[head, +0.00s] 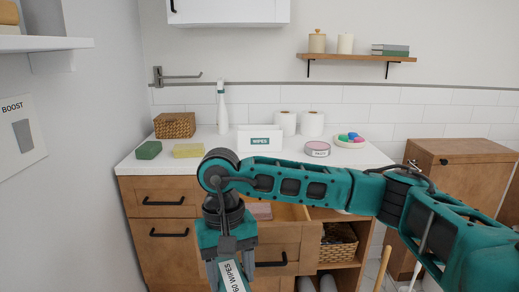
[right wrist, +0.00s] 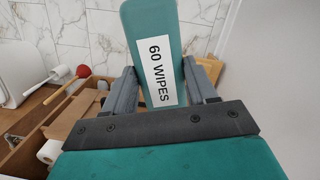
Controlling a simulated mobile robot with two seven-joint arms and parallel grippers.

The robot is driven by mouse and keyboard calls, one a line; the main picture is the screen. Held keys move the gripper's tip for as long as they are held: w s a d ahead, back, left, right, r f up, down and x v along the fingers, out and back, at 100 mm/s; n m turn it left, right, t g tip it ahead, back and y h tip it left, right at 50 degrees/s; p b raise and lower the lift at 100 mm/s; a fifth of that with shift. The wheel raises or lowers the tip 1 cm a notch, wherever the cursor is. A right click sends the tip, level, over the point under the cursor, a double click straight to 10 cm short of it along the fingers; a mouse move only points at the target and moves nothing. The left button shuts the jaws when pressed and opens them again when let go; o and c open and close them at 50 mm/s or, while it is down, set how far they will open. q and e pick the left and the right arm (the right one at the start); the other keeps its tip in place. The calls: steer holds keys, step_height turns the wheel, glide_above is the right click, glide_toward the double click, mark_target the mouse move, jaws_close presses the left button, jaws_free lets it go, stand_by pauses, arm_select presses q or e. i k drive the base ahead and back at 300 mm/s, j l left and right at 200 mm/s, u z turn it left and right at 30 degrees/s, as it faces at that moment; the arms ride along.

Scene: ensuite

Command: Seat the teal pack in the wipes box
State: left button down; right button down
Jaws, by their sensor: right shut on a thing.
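The wipes box (head: 259,148), white with a teal WIPES label, stands on the counter near its middle. Its top opening cannot be made out from here. My right gripper (head: 231,270) is shut on the teal pack (head: 232,281), low in front of the cabinet and well below and nearer than the box. In the right wrist view the teal pack (right wrist: 133,22) sits between both fingers of the gripper (right wrist: 160,75), its white 60 WIPES label facing the camera. My left gripper is not in view.
On the counter (head: 345,157) are a wicker basket (head: 175,125), green and yellow sponges, a spray bottle (head: 222,110), paper rolls (head: 311,124), a round pink tin (head: 317,149) and a dish of colored items (head: 350,141). A drawer (head: 290,212) stands open below. A wall shelf (head: 350,57) hangs above.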

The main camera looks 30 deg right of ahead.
mark_target(261, 148)
steer(key=l+z, duration=0.1)
steer(key=z, duration=0.35)
steer(key=l+z, duration=0.1)
steer(key=z, duration=0.35)
steer(key=l+z, duration=0.1)
steer(key=z, duration=0.4)
steer(key=i+z, duration=0.1)
steer(key=z, duration=0.35)
steer(key=i+l+z, duration=0.15)
steer(key=z, duration=0.2)
steer(key=i+l+z, duration=0.1)
steer(key=z, duration=0.25)
steer(key=i+z, duration=0.15)
steer(key=z, duration=0.2)
steer(key=i+l+u, duration=0.1)
steer(key=i+u, duration=0.2)
steer(key=i, duration=0.2)
steer(key=i+l+u, duration=0.15)
steer(key=i+u, duration=0.3)
steer(key=u, duration=0.4)
steer(key=l+u, duration=0.1)
steer(key=u, duration=0.4)
steer(key=i+l+u, duration=0.1)
steer(key=u, duration=0.35)
steer(key=l+u, duration=0.15)
steer(key=u, duration=0.35)
steer(key=i+l+u, duration=0.1)
steer(key=u, duration=0.4)
